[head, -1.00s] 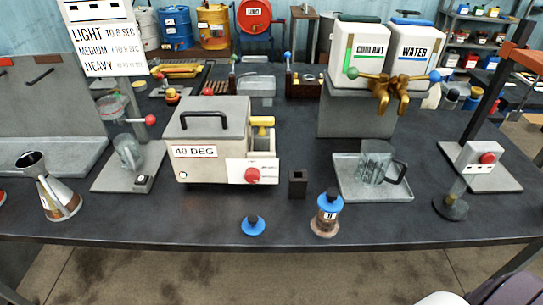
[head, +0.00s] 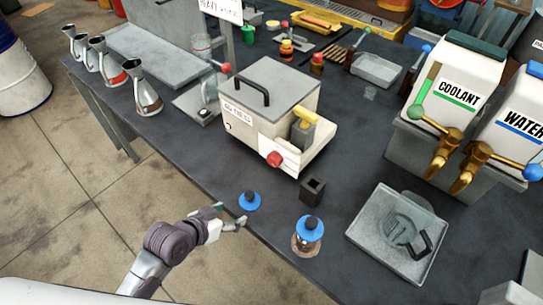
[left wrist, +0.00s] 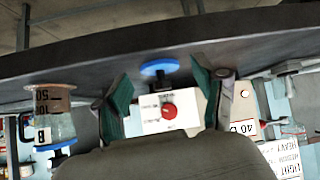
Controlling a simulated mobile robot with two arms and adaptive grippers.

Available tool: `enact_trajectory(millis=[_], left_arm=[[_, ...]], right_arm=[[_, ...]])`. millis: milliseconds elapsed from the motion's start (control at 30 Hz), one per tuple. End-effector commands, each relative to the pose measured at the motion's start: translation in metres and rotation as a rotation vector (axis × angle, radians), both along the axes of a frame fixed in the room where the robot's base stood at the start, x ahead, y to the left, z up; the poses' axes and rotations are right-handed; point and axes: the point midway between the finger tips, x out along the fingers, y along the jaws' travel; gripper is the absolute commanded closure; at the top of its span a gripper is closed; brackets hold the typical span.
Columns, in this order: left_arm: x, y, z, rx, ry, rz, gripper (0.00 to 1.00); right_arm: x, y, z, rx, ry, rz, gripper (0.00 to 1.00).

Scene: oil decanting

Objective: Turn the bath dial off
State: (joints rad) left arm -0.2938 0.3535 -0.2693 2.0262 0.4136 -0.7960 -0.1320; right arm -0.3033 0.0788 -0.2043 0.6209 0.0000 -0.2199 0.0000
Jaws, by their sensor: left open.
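The bath is a pale box (head: 240,132) with a dark handle on its lid and a 40 DEG label. Its red dial (head: 274,159) is on the front, below a yellow lever. My left gripper (head: 231,214) is open and empty, by the front edge of the bench, in front of the bath and apart from the dial. In the left wrist view, turned upside down, the red dial (left wrist: 169,110) shows between the two green-padded fingers (left wrist: 162,95). The dial's exact setting is too small to read. My right gripper is not in view.
A blue knobbed disc (head: 250,201) lies close beyond the left fingertips. A blue-capped bottle (head: 307,235) and a small dark block (head: 312,190) stand to the right. A tray with a jug (head: 372,235) and the coolant and water dispensers (head: 455,85) are farther right.

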Motion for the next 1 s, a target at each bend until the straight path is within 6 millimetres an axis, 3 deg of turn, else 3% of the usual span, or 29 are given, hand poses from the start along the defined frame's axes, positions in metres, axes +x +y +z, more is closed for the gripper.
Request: enact_trajectory(millis=[33, 100, 200, 300, 600, 1000], left_arm=[[0.015, -0.006, 0.027, -0.032, -0.073, -0.038, 0.30], [0.029, -0.015, 0.055, -0.085, -0.160, -0.078, 0.30], [0.041, -0.022, 0.082, -0.138, -0.240, -0.110, 0.30], [0.048, -0.026, 0.093, -0.166, -0.276, -0.120, 0.30], [0.085, -0.054, 0.079, -0.173, -0.280, -0.119, 0.30], [0.138, -0.094, 0.048, -0.168, -0.278, -0.120, 0.30]], right_arm=[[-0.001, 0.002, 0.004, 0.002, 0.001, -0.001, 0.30], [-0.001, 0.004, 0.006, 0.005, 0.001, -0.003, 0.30], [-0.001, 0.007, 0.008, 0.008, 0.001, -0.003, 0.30], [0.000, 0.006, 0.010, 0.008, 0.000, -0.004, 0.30], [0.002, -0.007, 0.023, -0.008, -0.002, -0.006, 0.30], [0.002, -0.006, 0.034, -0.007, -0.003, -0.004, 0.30]])
